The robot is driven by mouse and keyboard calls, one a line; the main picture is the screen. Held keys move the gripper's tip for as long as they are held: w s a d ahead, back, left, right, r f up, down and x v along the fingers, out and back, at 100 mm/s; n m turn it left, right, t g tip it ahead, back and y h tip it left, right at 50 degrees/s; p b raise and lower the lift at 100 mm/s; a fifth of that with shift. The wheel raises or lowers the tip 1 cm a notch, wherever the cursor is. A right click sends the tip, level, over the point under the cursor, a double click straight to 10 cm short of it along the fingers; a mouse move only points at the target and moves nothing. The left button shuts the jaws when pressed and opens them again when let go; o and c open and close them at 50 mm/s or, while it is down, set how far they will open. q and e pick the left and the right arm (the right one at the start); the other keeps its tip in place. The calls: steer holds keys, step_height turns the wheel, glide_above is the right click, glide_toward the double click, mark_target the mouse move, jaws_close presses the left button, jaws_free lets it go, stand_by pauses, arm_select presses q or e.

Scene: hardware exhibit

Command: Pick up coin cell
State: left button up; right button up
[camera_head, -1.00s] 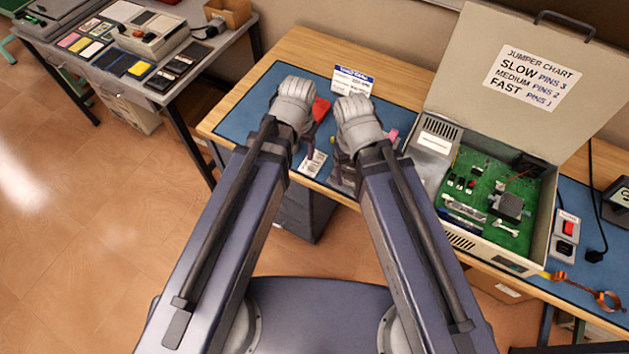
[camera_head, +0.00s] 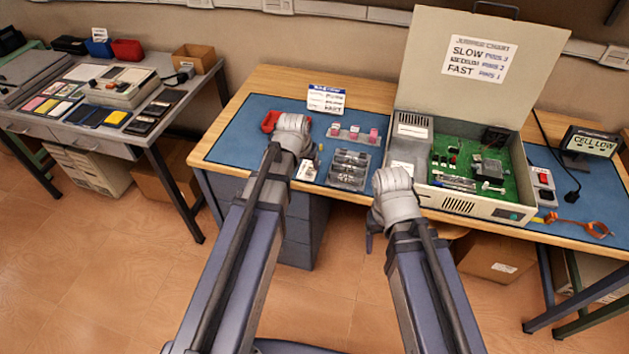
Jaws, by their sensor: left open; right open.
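I cannot make out a coin cell for certain at this size. A clear compartmented tray (camera_head: 348,169) lies on the blue mat between my arms; its contents are too small to tell. The open beige case (camera_head: 455,201) at the right holds a green circuit board (camera_head: 447,162) with several parts. My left gripper (camera_head: 291,143) is over the left part of the mat, open, its fingers mostly hidden by the wrist. My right gripper (camera_head: 374,232) is open at the table's front edge, left of the case, with only part of its fingers showing.
A red object (camera_head: 270,121) lies behind my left gripper. A small sign (camera_head: 326,100) and pink-topped items (camera_head: 373,136) stand behind the tray. Right of the case are a switch box (camera_head: 543,187), an orange strap (camera_head: 595,229) and a "CELL LOW" display (camera_head: 590,143). The case lid stands upright.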

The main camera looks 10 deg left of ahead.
mark_target(309, 174)
arm_select(q)
steer(key=shift+b+x, duration=1.2)
steer(key=shift+x, duration=0.15)
steer(key=shift+f, duration=0.1)
steer(key=b+x, duration=0.5)
steer(key=shift+a, duration=0.2)
steer(key=shift+c, duration=0.3)
jaws_close()
